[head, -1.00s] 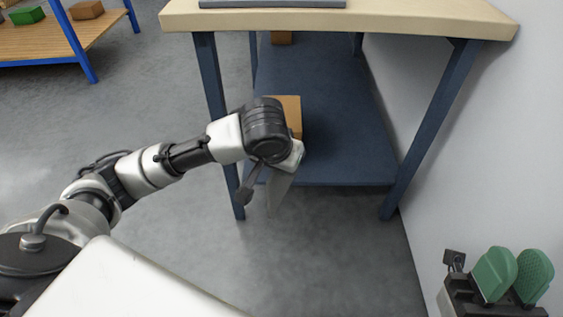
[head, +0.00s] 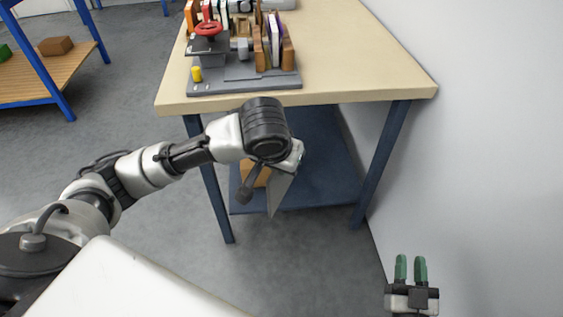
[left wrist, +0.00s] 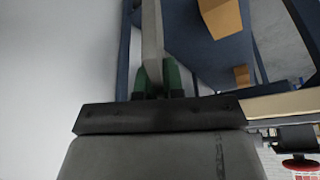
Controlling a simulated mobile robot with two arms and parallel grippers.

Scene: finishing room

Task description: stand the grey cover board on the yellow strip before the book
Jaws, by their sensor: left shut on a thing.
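My left gripper (head: 287,163) is shut on the grey cover board (head: 281,192), which hangs down, slightly tilted, in front of the workbench's front edge. In the left wrist view the green fingers (left wrist: 158,80) clamp the grey board (left wrist: 152,38) between them. My right gripper (head: 411,270) is at the lower right, empty, its two green fingers apart. On the bench, several upright books (head: 272,42) stand on a grey base (head: 245,83) with a red handwheel (head: 209,29). I cannot tell which is the task's book. I cannot make out the yellow strip.
The pale workbench top (head: 360,70) is clear to the right of the base. A yellow knob (head: 197,75) sits at the base's front left. Below is a blue shelf (head: 318,180) with a brown box (head: 256,173). A white wall (head: 490,130) runs along the right.

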